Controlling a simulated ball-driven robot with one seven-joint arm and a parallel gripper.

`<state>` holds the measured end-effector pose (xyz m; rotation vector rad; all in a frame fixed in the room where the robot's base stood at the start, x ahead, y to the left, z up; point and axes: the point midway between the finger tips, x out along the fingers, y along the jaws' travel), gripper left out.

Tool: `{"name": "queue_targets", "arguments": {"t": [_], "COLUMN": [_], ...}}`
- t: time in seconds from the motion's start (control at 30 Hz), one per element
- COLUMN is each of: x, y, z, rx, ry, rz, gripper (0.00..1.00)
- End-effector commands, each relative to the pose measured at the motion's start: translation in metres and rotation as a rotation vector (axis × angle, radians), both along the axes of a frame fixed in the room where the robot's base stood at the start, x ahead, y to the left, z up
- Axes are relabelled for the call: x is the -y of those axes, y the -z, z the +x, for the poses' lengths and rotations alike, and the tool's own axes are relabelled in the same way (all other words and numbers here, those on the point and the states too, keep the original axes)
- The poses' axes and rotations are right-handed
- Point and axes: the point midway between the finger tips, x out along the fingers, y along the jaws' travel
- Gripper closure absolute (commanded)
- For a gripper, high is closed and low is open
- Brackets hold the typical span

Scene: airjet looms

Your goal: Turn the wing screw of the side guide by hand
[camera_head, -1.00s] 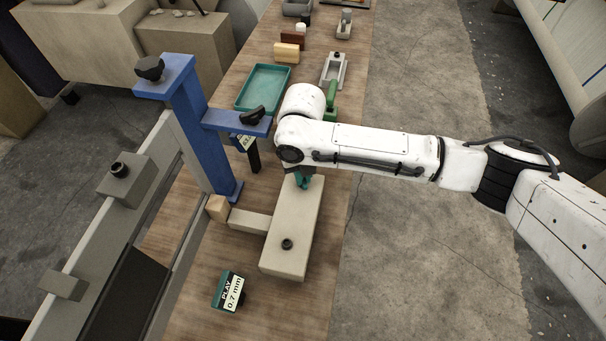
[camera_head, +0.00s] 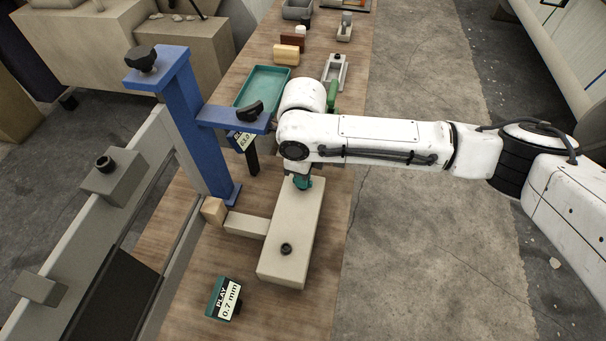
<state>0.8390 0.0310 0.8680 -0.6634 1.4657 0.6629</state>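The long beige block (camera_head: 296,225) lies on the wooden bench. A short beige bar (camera_head: 247,223) runs from its left side to a small wooden cube (camera_head: 213,209) by the blue bracket's foot. A dark round screw (camera_head: 286,249) stands on the block's near end. My gripper (camera_head: 302,180) points down over the block's far end, mostly hidden under my white wrist. A small teal piece (camera_head: 303,184) shows there, at or just above the block's top. I cannot tell whether it is the wing screw or part of my gripper, or whether the fingers are shut on it.
The blue bracket (camera_head: 186,130) with black wing knobs (camera_head: 249,110) stands left of my wrist. A play card (camera_head: 224,298) reading 0.7 mm lies in front. A teal tray (camera_head: 263,87) and small tools lie behind. The bench's near right is clear.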

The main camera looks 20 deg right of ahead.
Motion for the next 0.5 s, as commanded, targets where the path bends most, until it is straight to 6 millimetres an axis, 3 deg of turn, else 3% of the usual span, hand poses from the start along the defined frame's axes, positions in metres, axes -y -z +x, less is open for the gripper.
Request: {"name": "queue_targets", "arguments": {"t": [0.2, 0.5], "x": [-0.0001, 0.0002], "y": [0.0003, -0.0023], "z": [-0.0002, -0.0001], "rx": [-0.001, -0.001], "ry": [0.001, 0.002], "rz": [-0.001, -0.001], "gripper": [0.67, 0.67]}}
